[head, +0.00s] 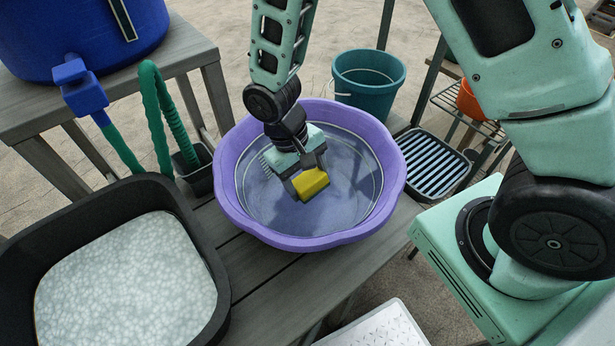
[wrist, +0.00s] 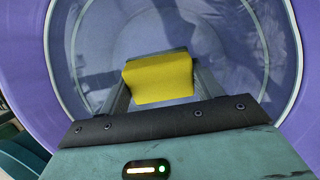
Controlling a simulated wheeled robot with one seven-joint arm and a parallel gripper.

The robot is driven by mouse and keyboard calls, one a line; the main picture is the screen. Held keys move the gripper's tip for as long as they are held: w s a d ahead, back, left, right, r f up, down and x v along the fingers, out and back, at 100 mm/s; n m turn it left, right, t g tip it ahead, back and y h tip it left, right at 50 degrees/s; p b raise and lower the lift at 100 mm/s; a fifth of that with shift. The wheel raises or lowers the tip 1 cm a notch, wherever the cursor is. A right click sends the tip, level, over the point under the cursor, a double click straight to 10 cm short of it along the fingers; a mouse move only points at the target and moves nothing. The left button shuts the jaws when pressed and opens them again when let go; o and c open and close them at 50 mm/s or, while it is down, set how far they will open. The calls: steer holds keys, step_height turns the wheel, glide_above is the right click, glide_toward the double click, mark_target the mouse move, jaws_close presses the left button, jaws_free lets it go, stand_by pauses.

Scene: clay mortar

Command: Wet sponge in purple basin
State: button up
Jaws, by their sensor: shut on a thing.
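The purple basin (head: 232,205) stands on the wooden bench in the middle of the head view and seems to hold clear water. Its purple wall (wrist: 299,105) fills the edges of the wrist view. The yellow sponge (head: 311,183) is between the fingers of my gripper (head: 309,178), which is shut on it. In the wrist view the sponge (wrist: 158,79) sits between both fingertips, over the basin's inside. I cannot tell whether the sponge touches the water.
A black tub (head: 221,300) with pale speckled contents stands front left. A blue barrel (head: 60,40) with a tap and green hose (head: 152,110) is behind it. A teal bucket (head: 368,75) and a black ribbed tray (head: 438,163) lie beyond the basin. Bare bench planks (head: 290,290) show in front.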

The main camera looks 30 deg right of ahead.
mark_target(308, 178)
step_height(308, 178, up, 12)
steer(key=p, duration=0.9)
steer(key=shift+f+p, duration=0.25)
steer(key=shift+p, duration=0.1)
